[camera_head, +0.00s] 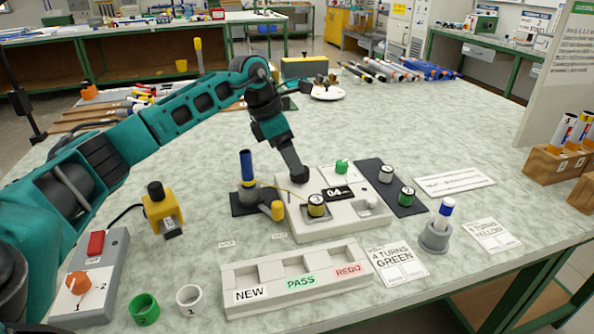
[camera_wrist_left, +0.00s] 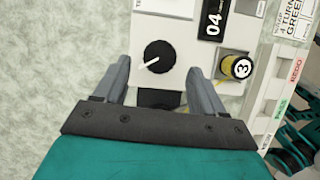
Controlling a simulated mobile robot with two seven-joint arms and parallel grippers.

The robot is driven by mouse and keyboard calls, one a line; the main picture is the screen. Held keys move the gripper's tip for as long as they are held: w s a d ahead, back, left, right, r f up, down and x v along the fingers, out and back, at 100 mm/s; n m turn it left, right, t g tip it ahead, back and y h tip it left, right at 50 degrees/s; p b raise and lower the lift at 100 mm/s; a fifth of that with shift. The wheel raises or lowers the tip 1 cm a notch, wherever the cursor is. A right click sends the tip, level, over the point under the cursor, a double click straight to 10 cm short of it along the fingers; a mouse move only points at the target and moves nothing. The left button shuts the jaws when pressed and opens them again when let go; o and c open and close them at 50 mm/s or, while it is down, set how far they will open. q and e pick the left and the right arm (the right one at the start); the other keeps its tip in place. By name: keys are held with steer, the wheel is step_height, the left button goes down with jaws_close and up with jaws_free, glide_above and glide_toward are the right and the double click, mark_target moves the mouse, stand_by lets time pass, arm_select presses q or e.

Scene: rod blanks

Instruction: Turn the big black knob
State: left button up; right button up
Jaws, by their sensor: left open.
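The big black knob (camera_wrist_left: 158,57) with a white pointer line sits on a pale device panel (camera_wrist_left: 166,20) in the left wrist view. The pointer slants toward the lower left of that picture. My left gripper (camera_wrist_left: 158,68) is open, with one finger on each side of the knob in the picture. I cannot tell whether the fingers touch it. In the head view my left gripper (camera_head: 298,176) points down at the device's back left corner and hides the knob. The device (camera_head: 345,226) also carries a 04 display (camera_head: 339,194). My right gripper is not in view.
A blue-topped rod (camera_head: 246,165) stands just left. The NEW/PASS/REDO tray (camera_head: 335,288) lies in front, a dark rack (camera_head: 372,172) to the right.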

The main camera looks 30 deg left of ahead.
arm_select(q)
steer(key=shift+x, duration=2.05)
steer(key=shift+c, duration=0.3)
steer(key=c, duration=1)
steer(key=shift+r+n, duration=0.2)
steer(key=shift+n, duration=0.1)
steer(key=shift+s+n+y+p, duration=0.1)
steer(key=shift+n+y+p, duration=0.3)
steer(key=shift+n+p, duration=0.5)
steer(key=shift+n+t+p, duration=0.3)
steer(key=shift+n+p, duration=0.15)
steer(key=shift+n, duration=0.15)
steer(key=shift+f+n+y, duration=0.15)
steer(key=shift+n+y, duration=0.15)
steer(key=shift+d, duration=0.1)
